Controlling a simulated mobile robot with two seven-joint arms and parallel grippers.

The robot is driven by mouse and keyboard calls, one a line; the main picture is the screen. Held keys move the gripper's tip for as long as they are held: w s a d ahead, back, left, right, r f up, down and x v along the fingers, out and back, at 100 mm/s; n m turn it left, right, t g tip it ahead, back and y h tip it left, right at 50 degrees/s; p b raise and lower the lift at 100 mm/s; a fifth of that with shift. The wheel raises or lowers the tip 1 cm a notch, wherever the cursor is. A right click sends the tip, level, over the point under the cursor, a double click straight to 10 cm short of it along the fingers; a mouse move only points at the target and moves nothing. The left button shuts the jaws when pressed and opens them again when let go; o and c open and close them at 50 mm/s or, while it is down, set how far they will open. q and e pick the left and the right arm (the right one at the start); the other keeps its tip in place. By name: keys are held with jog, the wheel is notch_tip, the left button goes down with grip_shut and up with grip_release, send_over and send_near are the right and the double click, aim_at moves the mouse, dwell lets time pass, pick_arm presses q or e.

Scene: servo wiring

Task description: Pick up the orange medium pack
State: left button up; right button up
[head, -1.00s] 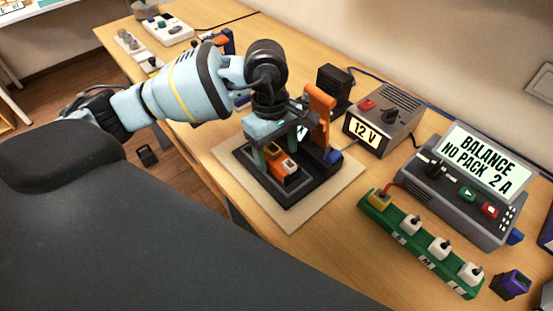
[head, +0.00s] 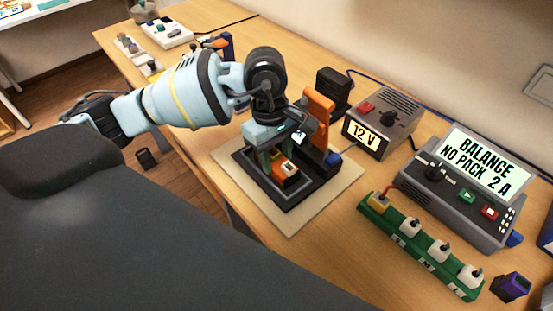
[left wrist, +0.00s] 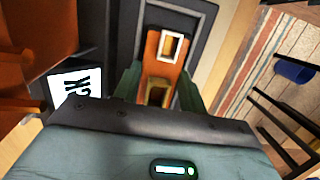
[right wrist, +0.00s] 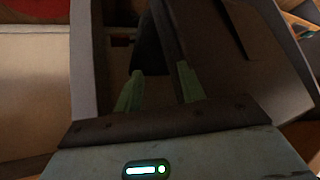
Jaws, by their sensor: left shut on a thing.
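The orange medium pack (head: 283,163), with a pale end, is over the dark press-like stand in the head view. The left wrist view shows the pack (left wrist: 165,60) with a white square frame on its top. My left gripper (head: 276,161) reaches down from above, its two green fingers on either side of the pack, shut on it. The pack's underside is hidden, so any gap below it is hard to judge. My right gripper (right wrist: 159,88) shows only in its own wrist view, fingers apart with nothing seen between them.
The stand (head: 290,203) has a dark base on a pale mat (head: 335,195) and an orange lever (head: 318,103) beside my gripper. A 12 V supply (head: 385,120), a balance charger (head: 455,195) and a green socket strip (head: 430,255) stand to the right.

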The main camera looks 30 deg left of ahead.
aim_at(279, 161)
pick_arm(q)
jog(key=shift+r, duration=0.15)
jog(key=shift+r, duration=0.3)
notch_tip(279, 161, up, 3)
jog(key=shift+w+f, duration=0.1)
jog(key=shift+f, duration=0.1)
jog(key=s+d, duration=0.2)
jog(key=s, duration=0.5)
jog(key=s+d+r+b, duration=0.1)
jog(key=s+d, duration=0.1)
jog(key=s, duration=0.6)
jog(key=shift+s+d+r, duration=0.25)
jog(key=shift+d, duration=0.1)
pick_arm(e)
jog(key=shift+s+f, duration=0.45)
jog(key=shift+f, duration=0.35)
